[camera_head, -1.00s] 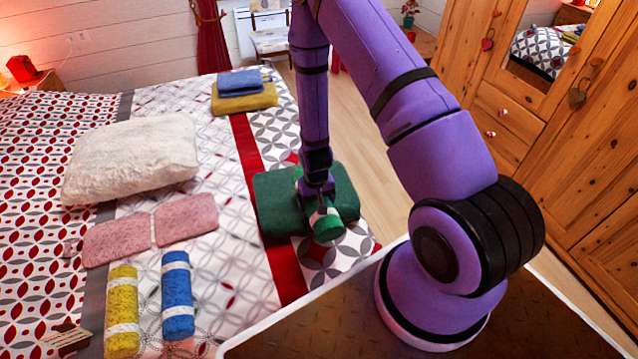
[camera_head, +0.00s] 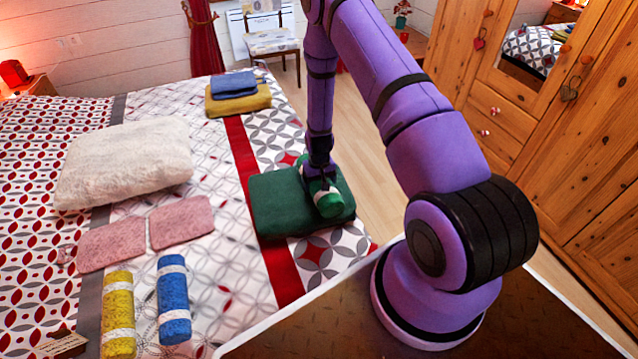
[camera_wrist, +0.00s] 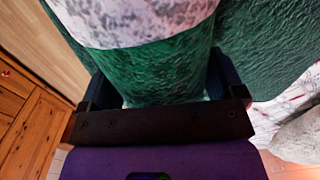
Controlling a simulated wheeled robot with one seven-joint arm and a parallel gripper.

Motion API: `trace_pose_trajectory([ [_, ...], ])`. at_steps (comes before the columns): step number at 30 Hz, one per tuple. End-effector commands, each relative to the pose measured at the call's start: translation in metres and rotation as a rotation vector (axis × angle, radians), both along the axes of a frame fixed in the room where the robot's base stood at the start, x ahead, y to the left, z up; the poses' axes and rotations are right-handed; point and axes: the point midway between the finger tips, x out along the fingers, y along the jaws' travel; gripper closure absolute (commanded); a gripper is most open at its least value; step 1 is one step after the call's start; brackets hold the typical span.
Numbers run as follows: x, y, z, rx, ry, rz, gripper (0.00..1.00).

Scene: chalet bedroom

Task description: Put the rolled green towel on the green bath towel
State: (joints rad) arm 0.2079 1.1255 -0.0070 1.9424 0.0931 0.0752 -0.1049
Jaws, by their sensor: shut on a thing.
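The green bath towel (camera_head: 275,208) lies folded on the bed's near right edge, over the red stripe and the patterned runner. My gripper (camera_head: 319,182) points down over its right part, shut on the rolled green towel (camera_head: 329,204), which has white bands. The roll lies over the bath towel in the head view; I cannot tell whether it touches it. In the wrist view the roll (camera_wrist: 160,72) fills the middle between my fingers, with a white band above, and the bath towel (camera_wrist: 265,45) shows behind it.
A yellow roll (camera_head: 118,310) and a blue roll (camera_head: 173,300) lie at the bed's front left. Two pink cloths (camera_head: 181,222) and a cream pillow (camera_head: 125,163) lie beyond. Folded blue and yellow towels (camera_head: 236,92) are at the back. A wooden wardrobe (camera_head: 560,130) stands right.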

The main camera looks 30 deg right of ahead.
Motion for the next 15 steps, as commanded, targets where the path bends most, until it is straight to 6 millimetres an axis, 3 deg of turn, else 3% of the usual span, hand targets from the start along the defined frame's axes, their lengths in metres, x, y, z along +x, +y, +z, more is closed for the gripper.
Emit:
trace_pose_trajectory([
  [13,0.0001,-0.0001,-0.0089,0.000,-0.001,-0.001,0.40],
  [14,0.0002,-0.0001,-0.0085,0.000,-0.001,-0.001,0.05],
  [15,0.0002,-0.0001,-0.0084,0.000,-0.001,-0.001,0.00],
])
